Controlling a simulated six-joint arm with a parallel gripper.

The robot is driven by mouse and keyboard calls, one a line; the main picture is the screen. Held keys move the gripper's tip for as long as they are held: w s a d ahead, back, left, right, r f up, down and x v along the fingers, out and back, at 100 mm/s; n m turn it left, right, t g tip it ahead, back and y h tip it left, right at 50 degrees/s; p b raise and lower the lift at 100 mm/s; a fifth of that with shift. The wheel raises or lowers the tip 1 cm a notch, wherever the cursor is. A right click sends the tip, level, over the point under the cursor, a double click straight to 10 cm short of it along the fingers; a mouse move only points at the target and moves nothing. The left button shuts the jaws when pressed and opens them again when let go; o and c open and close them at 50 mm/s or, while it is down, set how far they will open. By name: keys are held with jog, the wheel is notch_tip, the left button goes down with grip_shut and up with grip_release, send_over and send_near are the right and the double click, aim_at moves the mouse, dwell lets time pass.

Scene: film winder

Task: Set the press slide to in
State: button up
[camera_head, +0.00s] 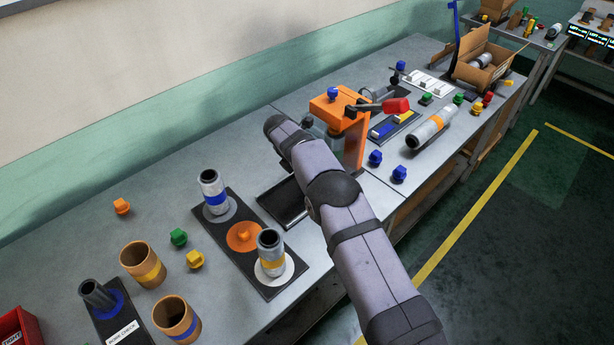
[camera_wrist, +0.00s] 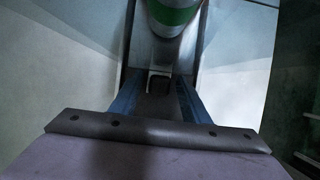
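The orange press (camera_head: 352,150) stands at the middle of the bench, partly behind my arm. Its lever ends in a red handle (camera_head: 396,105). A dark slide track (camera_head: 284,203) shows just left of my arm; its far part is hidden by the arm. In the wrist view, a metal cylinder with a green band (camera_wrist: 172,14) sits at the top, beyond my fingers. My gripper (camera_wrist: 160,88) points at it with two bluish fingers apart. A small dark piece (camera_wrist: 158,76), perhaps the slide's handle, shows between them; I see no clear contact. The head view hides my gripper behind the arm.
Left of the press, a dark board (camera_head: 226,197) holds metal canisters on round pads. Two brown cups (camera_head: 143,262) stand nearer the front left. Right of the press are a silver canister with an orange band (camera_head: 428,134) and several coloured knobs.

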jog(key=shift+s+a+r, duration=0.15)
jog(key=shift+a, duration=0.05)
jog(key=b+v, duration=0.2)
jog(key=v, duration=0.5)
jog(key=shift+d, duration=0.1)
dwell(0.5)
jog(key=s+d+r+m+t+y+p, duration=0.1)
jog(key=s+d+r+m+t+y, duration=0.15)
jog(key=r, duration=0.35)
jog(key=s+d+r+m+t+y+p, duration=0.2)
jog(key=d+r+m+t+y, duration=0.1)
jog(key=d+r+m, duration=0.15)
jog(key=s+d+r+m+g+p, duration=0.1)
jog(key=s+d+m+g+p, duration=0.2)
jog(key=s+m, duration=0.3)
jog(key=s+d+r+m+g+h+p, duration=0.1)
jog(key=s+d+m+p, duration=0.4)
jog(key=s, duration=1)
jog(key=s+d+r+m+g+h+p, duration=0.1)
jog(key=s+d+m+g+p, duration=0.3)
jog(key=s+m, duration=0.5)
jog(key=shift+s+r+g, duration=0.35)
jog(key=shift+s+r, duration=0.5)
jog(key=shift+s, duration=0.1)
